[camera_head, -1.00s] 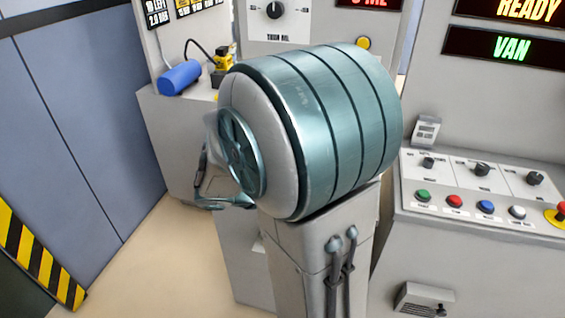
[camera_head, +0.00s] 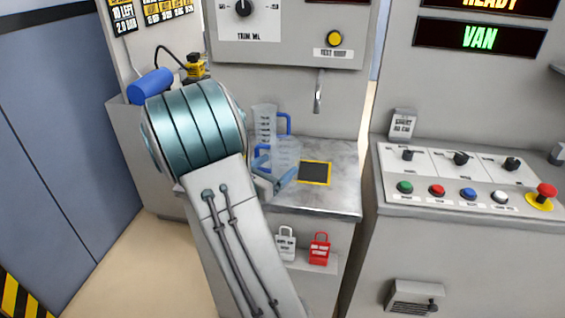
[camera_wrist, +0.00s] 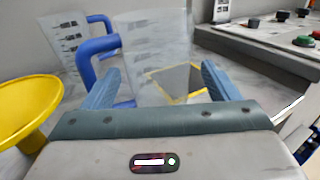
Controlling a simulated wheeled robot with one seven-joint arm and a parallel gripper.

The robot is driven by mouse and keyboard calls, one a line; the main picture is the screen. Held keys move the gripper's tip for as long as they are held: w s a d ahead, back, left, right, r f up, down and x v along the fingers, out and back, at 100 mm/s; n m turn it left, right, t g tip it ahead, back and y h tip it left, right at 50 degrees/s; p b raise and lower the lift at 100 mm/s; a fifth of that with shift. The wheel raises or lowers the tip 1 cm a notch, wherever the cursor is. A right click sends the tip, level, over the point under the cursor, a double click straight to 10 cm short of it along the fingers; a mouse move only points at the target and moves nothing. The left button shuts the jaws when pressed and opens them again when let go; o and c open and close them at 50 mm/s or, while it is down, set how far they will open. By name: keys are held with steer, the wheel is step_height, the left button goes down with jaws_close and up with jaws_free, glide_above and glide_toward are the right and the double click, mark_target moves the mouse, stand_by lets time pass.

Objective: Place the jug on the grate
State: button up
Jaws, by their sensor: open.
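A clear measuring jug (camera_head: 286,152) with a blue handle stands on the steel counter, just left of the grate (camera_head: 314,173), a dark square with a yellow border. A second clear jug (camera_head: 264,118) with a blue handle stands behind it. My gripper (camera_head: 276,181) is open at the near jug, partly hidden by my arm. In the wrist view the near jug (camera_wrist: 158,50) shows between and beyond my fingers (camera_wrist: 160,88), its handle by the left finger. Whether the fingers touch it I cannot tell. The grate's yellow border shows through and beside the jug.
A metal spout (camera_head: 318,92) hangs above the counter (camera_head: 335,198) behind the grate. A button console (camera_head: 455,190) stands to the right. A yellow funnel-like thing (camera_wrist: 28,105) is at the left in the wrist view. Red and white tags (camera_head: 319,248) hang below the counter front.

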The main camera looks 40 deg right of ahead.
steer(key=shift+x, duration=2.95)
steer(key=shift+w+r, duration=0.1)
steer(key=shift+r, duration=0.1)
steer(key=c, duration=0.9)
